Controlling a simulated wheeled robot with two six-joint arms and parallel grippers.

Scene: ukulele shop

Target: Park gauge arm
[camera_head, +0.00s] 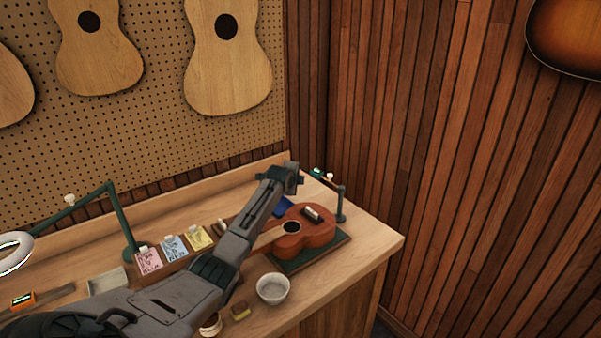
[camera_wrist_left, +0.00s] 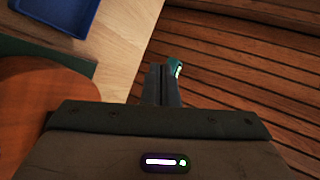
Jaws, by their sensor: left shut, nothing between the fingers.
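The gauge arm (camera_head: 341,198) stands on a dark post at the back right of the bench, beside the ukulele. Its thin arm reaches left from the post top, with a small green gauge head (camera_head: 318,172) at the end. My left gripper (camera_head: 293,168) is just left of the gauge head, above the bench. In the left wrist view its fingers (camera_wrist_left: 160,85) are shut and empty, and a teal piece with a lit strip (camera_wrist_left: 178,68) shows right beside the tips. I cannot tell if they touch. My right gripper is not in view.
The ukulele (camera_head: 303,238) lies on a green mat (camera_head: 325,251) under my forearm. A blue tray (camera_head: 283,206) is behind it. A white bowl (camera_head: 273,289) and small packets (camera_head: 172,245) stand nearby. A green lamp arm (camera_head: 121,222) is at left. Slatted wall closes the right.

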